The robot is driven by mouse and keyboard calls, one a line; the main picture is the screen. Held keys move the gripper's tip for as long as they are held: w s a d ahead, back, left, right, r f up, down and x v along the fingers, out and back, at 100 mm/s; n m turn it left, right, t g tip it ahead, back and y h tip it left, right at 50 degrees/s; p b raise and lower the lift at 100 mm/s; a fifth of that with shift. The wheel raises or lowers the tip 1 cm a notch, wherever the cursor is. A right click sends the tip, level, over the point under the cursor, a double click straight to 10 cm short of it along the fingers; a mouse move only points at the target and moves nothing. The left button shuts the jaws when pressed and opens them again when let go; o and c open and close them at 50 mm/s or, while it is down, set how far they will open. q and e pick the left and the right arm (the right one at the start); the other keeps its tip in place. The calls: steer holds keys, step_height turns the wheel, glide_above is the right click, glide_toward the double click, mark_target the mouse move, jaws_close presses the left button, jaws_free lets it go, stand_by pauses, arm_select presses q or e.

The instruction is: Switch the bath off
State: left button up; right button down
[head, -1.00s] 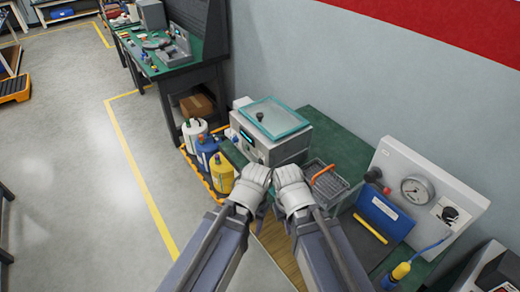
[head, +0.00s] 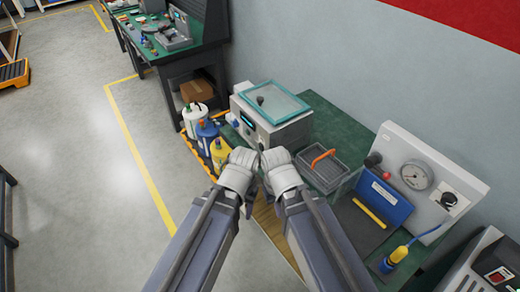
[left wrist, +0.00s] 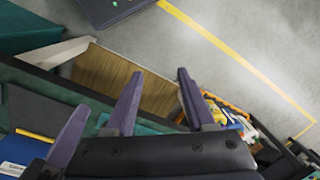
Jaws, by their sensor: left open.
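The bath (head: 284,132) is a white box with a teal-framed glass lid (head: 269,104) and a dark knob on top. It stands on the green bench, with a small lit display (head: 247,121) on its front panel. The bath's switch is not clear.
A panel with a gauge (head: 416,176) and a blue case (head: 383,200) are farther right. Open floor lies left.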

arm_select(q)
jaws_close()
stand_by(1.5)
